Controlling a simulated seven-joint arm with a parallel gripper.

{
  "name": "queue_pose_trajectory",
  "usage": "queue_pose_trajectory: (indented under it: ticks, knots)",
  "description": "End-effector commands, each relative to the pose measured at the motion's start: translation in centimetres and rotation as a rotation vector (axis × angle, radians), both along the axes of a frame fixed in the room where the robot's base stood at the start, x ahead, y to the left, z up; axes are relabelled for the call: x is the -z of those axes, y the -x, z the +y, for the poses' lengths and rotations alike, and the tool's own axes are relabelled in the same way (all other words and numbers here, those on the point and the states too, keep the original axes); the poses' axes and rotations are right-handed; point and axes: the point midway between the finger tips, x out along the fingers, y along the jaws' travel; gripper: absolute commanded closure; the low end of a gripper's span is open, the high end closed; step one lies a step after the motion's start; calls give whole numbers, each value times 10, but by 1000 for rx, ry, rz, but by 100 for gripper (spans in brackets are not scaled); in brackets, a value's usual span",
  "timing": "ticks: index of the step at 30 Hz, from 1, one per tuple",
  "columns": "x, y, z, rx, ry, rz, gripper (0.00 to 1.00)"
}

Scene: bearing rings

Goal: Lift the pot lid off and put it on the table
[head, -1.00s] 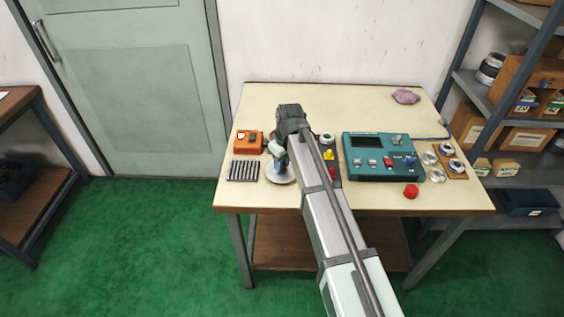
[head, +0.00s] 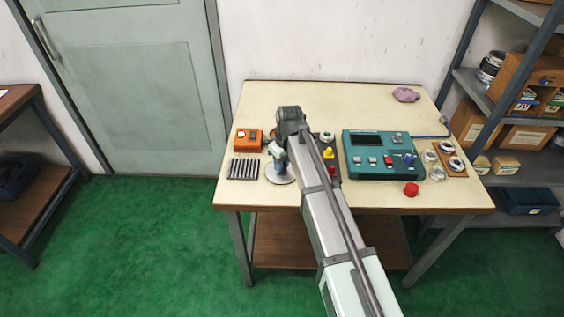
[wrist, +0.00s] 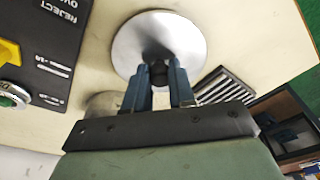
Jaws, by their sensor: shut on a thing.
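The pot lid is a round silver-grey disc with a dark knob; in the wrist view the lid (wrist: 190,35) lies right in front of my gripper (wrist: 159,80). My gripper is shut on the lid's knob. In the head view the lid (head: 281,178) shows under my gripper (head: 278,158), near the table's front edge. I cannot tell whether the lid touches the table. A greyish round shape (wrist: 100,103), perhaps the pot, is partly hidden behind my gripper in the wrist view, apart from the lid.
On the table (head: 350,99), a ribbed dark plate (head: 243,169) and an orange box (head: 247,141) are left of the lid. A dark panel (wrist: 40,40) with buttons and a teal instrument (head: 383,155) stand to its right in the head view. A red ball (head: 411,189) sits near the front edge.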

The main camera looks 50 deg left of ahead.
Motion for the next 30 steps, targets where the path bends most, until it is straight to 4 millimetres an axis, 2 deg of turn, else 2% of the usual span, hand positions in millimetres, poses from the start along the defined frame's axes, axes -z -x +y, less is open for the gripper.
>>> queue_pose_trajectory:
  ticks: [23, 24, 30]
  knots:
    - [2, 0, 0, 0, 0, 0, 100]
    - [2, 0, 0, 0, 0, 0, 73]
    - [2, 0, 0, 0, 0, 0, 54]
